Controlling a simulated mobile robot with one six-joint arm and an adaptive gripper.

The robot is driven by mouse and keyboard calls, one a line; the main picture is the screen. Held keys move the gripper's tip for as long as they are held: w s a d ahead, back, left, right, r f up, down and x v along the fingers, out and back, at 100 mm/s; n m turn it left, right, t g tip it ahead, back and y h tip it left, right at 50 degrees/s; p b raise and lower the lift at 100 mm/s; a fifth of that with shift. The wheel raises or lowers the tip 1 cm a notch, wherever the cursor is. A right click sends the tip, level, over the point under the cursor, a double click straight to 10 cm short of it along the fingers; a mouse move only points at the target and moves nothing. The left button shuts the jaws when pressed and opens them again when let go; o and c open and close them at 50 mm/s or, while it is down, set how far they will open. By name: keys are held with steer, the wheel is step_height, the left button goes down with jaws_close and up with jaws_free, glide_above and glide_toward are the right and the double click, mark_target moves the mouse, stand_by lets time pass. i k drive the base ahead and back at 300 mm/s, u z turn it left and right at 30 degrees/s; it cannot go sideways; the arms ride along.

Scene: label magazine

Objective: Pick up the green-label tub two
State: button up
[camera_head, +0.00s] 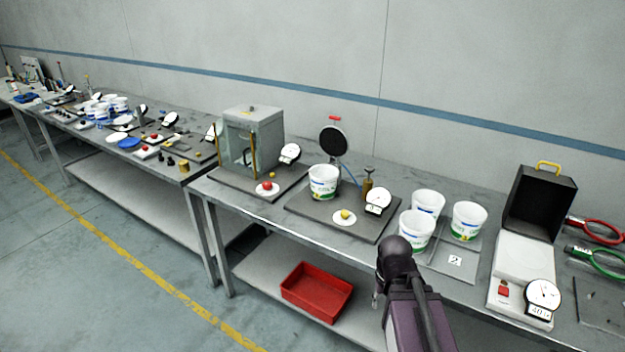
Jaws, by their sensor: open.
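Three white tubs with blue and green labels stand close together on the right-hand bench: a front one (416,229), a back one (428,203) and a right one (467,221). Green shows low on the front and right tubs; the back tub's lower part is partly hidden. A similar tub (323,181) stands apart to the left on a dark board. My arm rises in front of the bench, below the front tub; no gripper fingers show.
A grey cabinet (252,137) stands left on the bench (470,295). A round black disc (333,141) and a dial (378,201) stand nearer the middle. A white scale with an open black case (541,205) is right of the tubs. A red bin (316,289) sits on the lower shelf.

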mark_target(323, 178)
steer(key=u, duration=0.3)
steer(key=i, duration=1.05)
steer(key=z, duration=0.1)
